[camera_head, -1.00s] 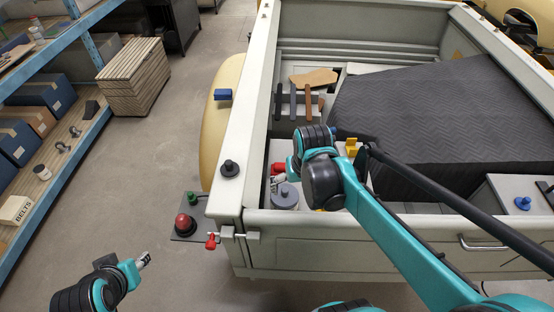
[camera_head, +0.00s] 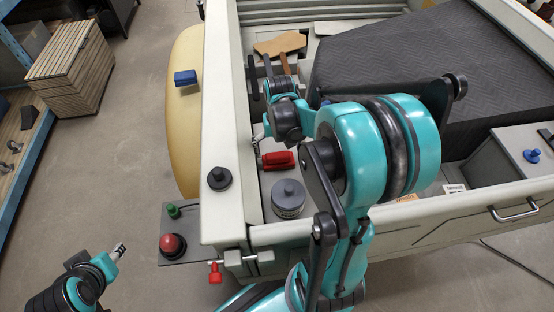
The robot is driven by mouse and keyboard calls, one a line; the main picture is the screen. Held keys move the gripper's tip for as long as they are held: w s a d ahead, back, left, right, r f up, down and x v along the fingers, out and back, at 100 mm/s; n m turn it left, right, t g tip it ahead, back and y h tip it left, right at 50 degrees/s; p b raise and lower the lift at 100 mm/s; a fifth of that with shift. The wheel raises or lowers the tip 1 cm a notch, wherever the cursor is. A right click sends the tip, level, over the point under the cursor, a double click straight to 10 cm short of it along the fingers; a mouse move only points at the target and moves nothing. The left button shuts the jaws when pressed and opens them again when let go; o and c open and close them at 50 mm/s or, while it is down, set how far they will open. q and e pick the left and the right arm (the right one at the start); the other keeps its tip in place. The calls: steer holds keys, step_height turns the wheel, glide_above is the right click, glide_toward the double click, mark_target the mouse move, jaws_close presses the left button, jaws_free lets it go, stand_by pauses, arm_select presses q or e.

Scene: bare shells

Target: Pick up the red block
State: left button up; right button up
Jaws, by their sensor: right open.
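A red block-like piece (camera_head: 278,160) lies inside the truck bed near its left wall, beside a round grey lidded container (camera_head: 288,197). A small metal part shows at its left end. My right gripper (camera_head: 261,139) is just above and left of the red piece, small and partly hidden by its own wrist. It is open, and I see nothing held. My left gripper (camera_head: 119,250) is low at the left, over the floor and away from the truck; its fingertips are too small to tell whether they are open.
A grey box with a red button (camera_head: 172,245) and green knob (camera_head: 174,211) sits at the bed's corner. A red-handled latch (camera_head: 215,272) hangs nearby. A black knob (camera_head: 219,178) stands on the side rail. Tools (camera_head: 268,68) and a dark quilted cover (camera_head: 400,60) lie farther back.

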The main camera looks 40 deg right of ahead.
mark_target(278, 155)
steer(key=f, duration=0.2)
steer(key=f+b, duration=0.1)
steer(key=f, duration=0.1)
steer(key=shift+w+d+f, duration=0.1)
steer(key=shift+w, duration=0.1)
steer(key=c, duration=0.9)
steer(key=shift+s, duration=0.1)
steer(key=shift+c, duration=0.5)
